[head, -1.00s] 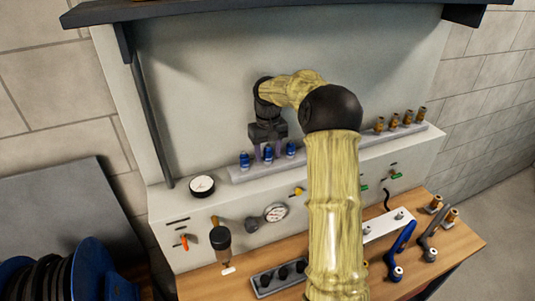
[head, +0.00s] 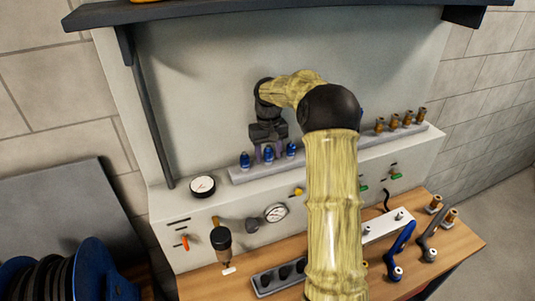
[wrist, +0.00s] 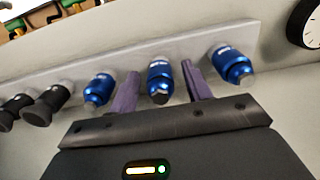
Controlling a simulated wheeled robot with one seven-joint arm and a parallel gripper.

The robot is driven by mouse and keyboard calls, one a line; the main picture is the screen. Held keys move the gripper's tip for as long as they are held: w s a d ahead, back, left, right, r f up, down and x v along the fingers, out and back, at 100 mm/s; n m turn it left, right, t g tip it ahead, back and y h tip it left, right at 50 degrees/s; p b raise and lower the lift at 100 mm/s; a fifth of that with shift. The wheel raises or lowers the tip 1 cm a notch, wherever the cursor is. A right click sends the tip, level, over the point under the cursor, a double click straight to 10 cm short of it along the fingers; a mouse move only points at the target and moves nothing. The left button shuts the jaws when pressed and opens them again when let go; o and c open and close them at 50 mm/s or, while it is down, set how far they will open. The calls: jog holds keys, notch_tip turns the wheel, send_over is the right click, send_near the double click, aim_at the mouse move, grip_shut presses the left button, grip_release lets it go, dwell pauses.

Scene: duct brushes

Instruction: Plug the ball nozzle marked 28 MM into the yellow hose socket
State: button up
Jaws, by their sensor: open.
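Three blue nozzles stand in a row on the grey rack: a left one (head: 245,160), a middle one (head: 268,154) and a right one (head: 291,150). My gripper (wrist: 160,70) is open, its two purple fingers on either side of the middle blue nozzle (wrist: 160,82). Gaps show between the fingers and that nozzle in the wrist view. The other blue nozzles (wrist: 100,88) (wrist: 232,65) stand outside the fingers. The markings are too small to read, so I cannot tell which is 28 MM. A small yellow fitting (head: 298,191) on the panel front may be the yellow hose socket.
Black nozzles (wrist: 48,103) share the rack, and brass ones (head: 395,120) stand at its right end. A round dial (head: 202,186) lies left of the rack. A gauge (head: 275,212) is on the panel. Tools and a dark block (head: 280,277) occupy the wooden bench.

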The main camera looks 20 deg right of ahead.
aim_at(269, 147)
dwell(0.3)
grip_shut()
jog(key=shift+r+p, duration=2.9)
jog(key=shift+r, duration=0.15)
